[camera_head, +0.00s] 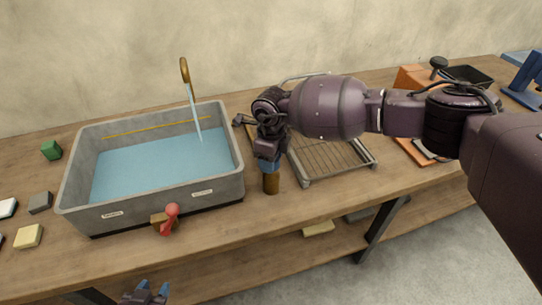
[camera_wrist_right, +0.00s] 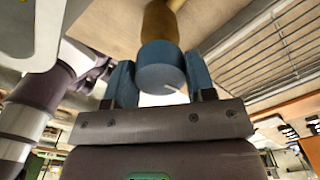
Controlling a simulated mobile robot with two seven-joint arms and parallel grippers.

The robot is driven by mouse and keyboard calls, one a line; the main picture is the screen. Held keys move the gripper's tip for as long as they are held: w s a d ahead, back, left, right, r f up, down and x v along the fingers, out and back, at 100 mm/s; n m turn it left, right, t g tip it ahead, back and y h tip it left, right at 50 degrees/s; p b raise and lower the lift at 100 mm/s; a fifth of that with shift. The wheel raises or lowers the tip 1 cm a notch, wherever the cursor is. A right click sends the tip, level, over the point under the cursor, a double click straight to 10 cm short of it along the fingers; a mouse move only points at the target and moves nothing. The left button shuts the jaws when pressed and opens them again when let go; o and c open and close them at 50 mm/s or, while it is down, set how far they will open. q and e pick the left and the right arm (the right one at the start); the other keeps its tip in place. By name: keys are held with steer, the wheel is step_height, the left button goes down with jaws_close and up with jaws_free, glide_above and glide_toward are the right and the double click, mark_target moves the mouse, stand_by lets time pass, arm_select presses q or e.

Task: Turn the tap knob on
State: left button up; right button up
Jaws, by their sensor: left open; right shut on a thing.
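The tap's red knob (camera_head: 172,211) sits on a small brass-coloured body (camera_head: 159,219) at the front of a grey basin (camera_head: 228,170). The basin holds blue water (camera_head: 150,165). My left gripper (camera_head: 153,289) shows at the bottom edge of the head view, open and empty, below and apart from the knob. My right gripper (camera_head: 268,160) is right of the basin, shut on a brown cylinder (camera_head: 271,183) with a blue end (camera_wrist_right: 161,66) between its fingers (camera_wrist_right: 160,82). I cannot tell whether the cylinder touches the table.
A brass-topped piece (camera_head: 184,70) with a pale streak below it stands over the basin. The table's front strip is narrow.

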steer(key=shift+m, duration=0.6)
steer(key=o, duration=0.9)
steer(key=shift+r, duration=0.1)
step_height(320, 180, up, 11)
steer(key=shift+f, duration=0.2)
